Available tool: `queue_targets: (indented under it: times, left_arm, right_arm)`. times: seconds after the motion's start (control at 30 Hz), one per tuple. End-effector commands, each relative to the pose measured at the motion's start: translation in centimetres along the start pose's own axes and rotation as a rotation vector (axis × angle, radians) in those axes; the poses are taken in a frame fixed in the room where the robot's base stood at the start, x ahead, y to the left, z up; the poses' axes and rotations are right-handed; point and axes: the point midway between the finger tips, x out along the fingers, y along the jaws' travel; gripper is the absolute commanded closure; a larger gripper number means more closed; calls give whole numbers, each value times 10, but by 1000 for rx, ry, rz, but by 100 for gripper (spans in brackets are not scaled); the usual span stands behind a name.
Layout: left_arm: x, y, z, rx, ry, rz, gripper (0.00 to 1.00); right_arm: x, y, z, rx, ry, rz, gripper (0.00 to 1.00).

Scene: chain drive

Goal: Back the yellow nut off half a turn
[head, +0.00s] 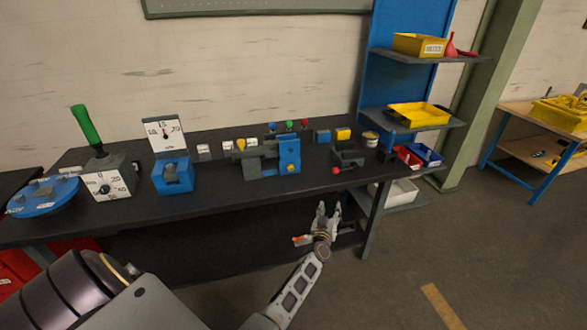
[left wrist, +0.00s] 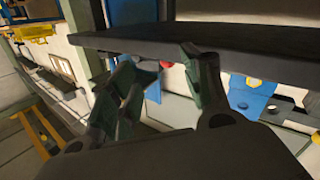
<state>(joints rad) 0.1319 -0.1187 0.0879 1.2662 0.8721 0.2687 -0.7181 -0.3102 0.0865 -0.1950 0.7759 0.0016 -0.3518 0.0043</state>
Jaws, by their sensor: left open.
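A small yellow piece that looks like the yellow nut (head: 291,168) sits low on the front of an upright blue block (head: 289,151) on the bench. In the left wrist view a yellow piece (left wrist: 254,83) shows on a blue part (left wrist: 249,101), right of the fingers. My left gripper (head: 328,208) is open and empty, in front of the bench edge, below and to the right of the blue block. It is apart from the nut. Its two spread fingers also show in the left wrist view (left wrist: 172,68). My right gripper is not in view.
A dark bench (head: 218,194) carries a grey fixture beside the blue block, a red-tipped lever (head: 337,170), a blue-based dial stand (head: 172,178) and a green-handled box (head: 108,182). Shelves with yellow bins (head: 418,114) stand right. The floor in front is clear.

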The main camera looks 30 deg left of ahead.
Motion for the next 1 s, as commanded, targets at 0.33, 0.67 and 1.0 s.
queue_targets:
  times: [0.33, 0.67, 1.0]
  left_arm:
    - [7, -58, -84, 7, 168, -340, 52]
    - [-5, -95, -102, 27, 171, -553, 52]
    - [-6, -97, -102, 29, 170, -562, 52]
  right_arm:
    - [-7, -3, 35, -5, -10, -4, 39]
    - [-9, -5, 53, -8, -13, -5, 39]
    - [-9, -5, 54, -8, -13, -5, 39]
